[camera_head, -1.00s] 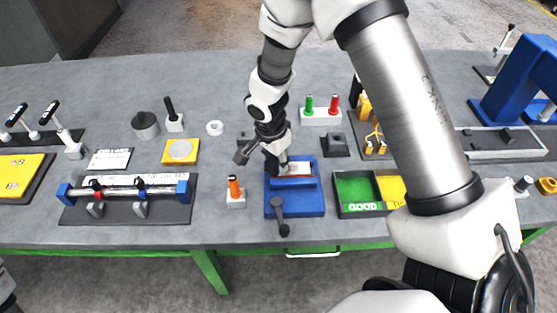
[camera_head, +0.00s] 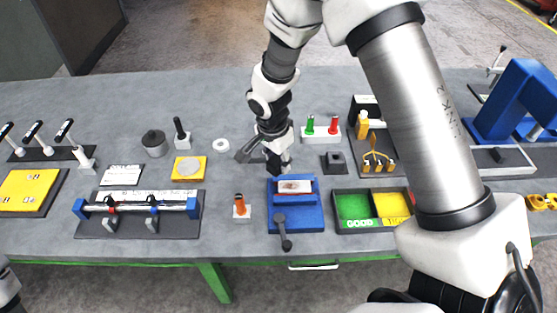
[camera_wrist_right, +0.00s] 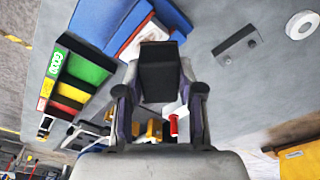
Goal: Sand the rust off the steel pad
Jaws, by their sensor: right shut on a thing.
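The steel pad (camera_head: 295,186) is held in the blue vise (camera_head: 296,217) near the front middle of the table. Its pale top shows a reddish-brown patch. My right gripper (camera_head: 277,165) is just behind the vise, at the pad's far left. In the right wrist view it (camera_wrist_right: 158,100) is shut on a dark block (camera_wrist_right: 157,70), probably the sanding block. There the block hides part of the blue vise (camera_wrist_right: 110,22) and the pale pad (camera_wrist_right: 133,38) shows beside it. I cannot tell the block's height above the table. My left gripper is out of view.
A green and yellow sorting tray (camera_head: 354,227) is close on the right. A black square holder (camera_head: 334,161) and a red and green button box (camera_head: 321,134) stand behind. Clear table lies around the white ring (camera_head: 221,145).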

